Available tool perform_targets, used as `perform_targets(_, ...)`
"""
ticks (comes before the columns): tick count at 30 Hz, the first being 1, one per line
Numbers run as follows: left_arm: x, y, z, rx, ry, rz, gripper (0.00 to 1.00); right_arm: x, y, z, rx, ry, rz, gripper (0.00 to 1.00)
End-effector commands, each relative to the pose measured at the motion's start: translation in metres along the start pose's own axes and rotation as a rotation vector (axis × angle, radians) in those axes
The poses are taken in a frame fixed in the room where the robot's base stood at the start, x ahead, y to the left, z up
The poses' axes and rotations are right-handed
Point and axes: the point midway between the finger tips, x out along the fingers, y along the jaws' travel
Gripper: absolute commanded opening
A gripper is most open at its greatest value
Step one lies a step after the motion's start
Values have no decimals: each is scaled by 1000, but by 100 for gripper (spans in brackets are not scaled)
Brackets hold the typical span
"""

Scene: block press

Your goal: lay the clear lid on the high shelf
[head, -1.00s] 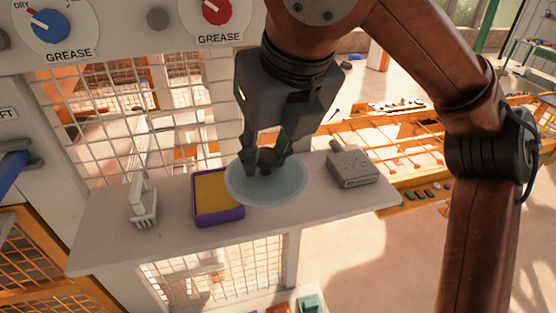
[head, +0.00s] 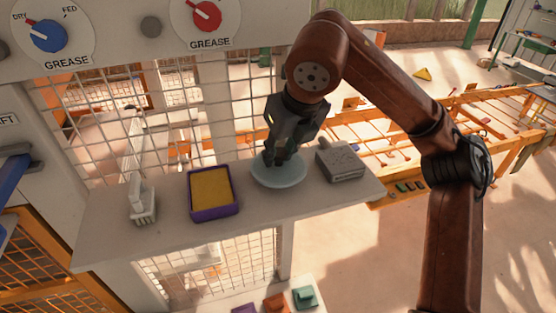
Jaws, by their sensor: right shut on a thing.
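The clear lid (head: 279,172) is a round, pale bluish disc. It is at the high shelf (head: 168,224), between the purple tray and the grey box, and looks low over the shelf top or touching it; I cannot tell which. My right gripper (head: 276,158) comes down from above and is shut on the lid at its middle; the fingers hide the part they hold. The shelf is a pale, narrow board along the mesh wall. My left gripper is not in view.
A purple tray with yellow filling (head: 212,193) stands left of the lid. A grey box (head: 340,163) stands close on its right. A white brush-like thing (head: 142,203) is at the left. Bare shelf lies between brush and tray. Coloured blocks (head: 276,303) sit lower down.

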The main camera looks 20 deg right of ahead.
Motion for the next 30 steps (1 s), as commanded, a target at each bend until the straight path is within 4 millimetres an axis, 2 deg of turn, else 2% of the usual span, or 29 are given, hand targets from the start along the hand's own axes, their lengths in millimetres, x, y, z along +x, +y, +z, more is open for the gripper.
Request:
perform_targets(1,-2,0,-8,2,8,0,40,4,-4,0,1,-1,-1,0)
perform_targets(3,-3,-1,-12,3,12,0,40,15,-3,-5,-1,0,-2,0)
perform_targets(5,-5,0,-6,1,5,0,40,26,-4,-6,-1,1,-1,0)
perform_targets(10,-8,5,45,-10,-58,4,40,37,-4,-6,1,3,2,0)
perform_targets(13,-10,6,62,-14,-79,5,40,37,-4,-5,1,4,2,0)
perform_targets(14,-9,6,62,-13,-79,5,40,37,-4,-6,1,4,2,28)
perform_targets(15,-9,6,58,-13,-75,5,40,37,-4,-6,1,4,2,30)
perform_targets(22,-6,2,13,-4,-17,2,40,37,-4,-6,1,4,1,43)
perform_targets(25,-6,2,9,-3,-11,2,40,37,-4,-6,1,4,1,43)
perform_targets(30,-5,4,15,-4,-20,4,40,35,-4,-6,1,3,2,43)
